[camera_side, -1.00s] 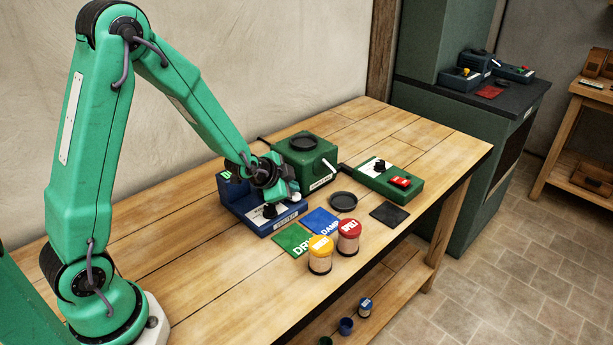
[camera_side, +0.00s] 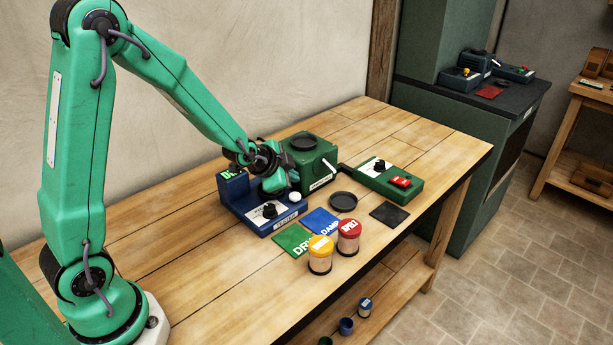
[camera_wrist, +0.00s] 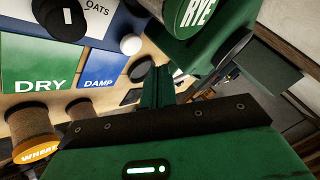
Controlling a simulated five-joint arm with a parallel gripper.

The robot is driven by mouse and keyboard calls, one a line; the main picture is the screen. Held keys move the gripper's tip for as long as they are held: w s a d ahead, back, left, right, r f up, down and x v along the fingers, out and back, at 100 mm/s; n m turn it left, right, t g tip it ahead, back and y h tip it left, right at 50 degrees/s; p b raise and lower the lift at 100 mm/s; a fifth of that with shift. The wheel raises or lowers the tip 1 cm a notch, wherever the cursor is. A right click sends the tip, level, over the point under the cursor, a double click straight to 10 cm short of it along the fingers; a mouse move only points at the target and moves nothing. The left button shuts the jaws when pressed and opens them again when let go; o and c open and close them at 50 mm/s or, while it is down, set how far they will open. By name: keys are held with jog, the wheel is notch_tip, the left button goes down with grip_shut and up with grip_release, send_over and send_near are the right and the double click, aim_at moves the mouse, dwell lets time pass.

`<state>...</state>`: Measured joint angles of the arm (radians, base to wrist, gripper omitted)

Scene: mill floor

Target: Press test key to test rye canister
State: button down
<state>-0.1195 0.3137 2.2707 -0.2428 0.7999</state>
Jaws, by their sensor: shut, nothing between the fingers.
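The blue tester (camera_side: 236,200) stands on the table with a black knob (camera_side: 269,210) on its front panel. Its white round test key (camera_side: 295,197) is uncovered, and it also shows in the wrist view (camera_wrist: 131,44). Green letters light its display (camera_side: 233,171), partly hidden by my arm. The rye canister (camera_wrist: 197,12), with a green RYE label, is close to my fingers at the top of the wrist view; in the side view my gripper hides it. My gripper (camera_side: 275,184) is shut and empty, just above and behind the test key, apart from it.
A green DRY card (camera_side: 292,239) and blue DAMP card (camera_side: 320,222) lie in front. The yellow-lidded wheat canister (camera_side: 320,256) and red-lidded spelt canister (camera_side: 349,238) stand beside them. A green mill (camera_side: 307,162), dark dish (camera_side: 343,201) and green switch box (camera_side: 388,182) are to the right.

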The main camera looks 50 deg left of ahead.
jog(key=shift+r, duration=1.2)
jog(key=s+d+r+n+g, duration=0.1)
jog(key=s+r, duration=0.3)
jog(key=s, duration=0.4)
jog(key=s+d+r+n+g, duration=0.1)
jog(key=s+r+n, duration=0.3)
jog(key=s, duration=0.5)
jog(key=s+d+r+n+g+h, duration=0.1)
jog(key=s+d+r+n, duration=0.1)
jog(key=s+r, duration=0.3)
jog(key=s+d, duration=0.1)
jog(key=s, duration=0.2)
jog(key=shift+s+d+r+n+g, duration=0.2)
jog(key=shift+s+d+n+g, duration=0.1)
jog(key=shift+d+n, duration=0.1)
